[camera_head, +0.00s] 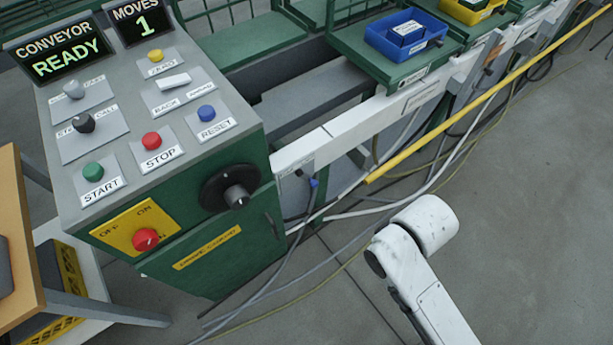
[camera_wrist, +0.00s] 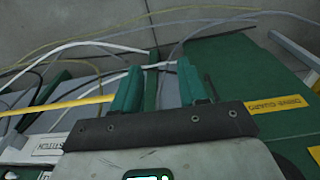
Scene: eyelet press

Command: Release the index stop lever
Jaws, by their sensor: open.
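No part in view can be read for certain as the index stop lever. A small grey fitting with a blue tip (camera_head: 313,183) hangs below the near end of the white rail (camera_head: 350,127), beside the green console; I cannot tell if it is the lever. My gripper (camera_wrist: 160,88) shows in the wrist view with its two green fingers apart and nothing seen between them. Cables and the console's green side (camera_wrist: 245,70) lie beyond the fingers. In the head view only my white arm shows at the lower right; the gripper is not seen there.
The console (camera_head: 150,130) carries buttons, a black rotary knob (camera_head: 230,190) and a red OFF/ON switch (camera_head: 145,239). Its displays read CONVEYOR READY and MOVES 1. A yellow rail (camera_head: 480,105) runs along the conveyor. Cables (camera_head: 330,270) trail on the floor. Floor at right is clear.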

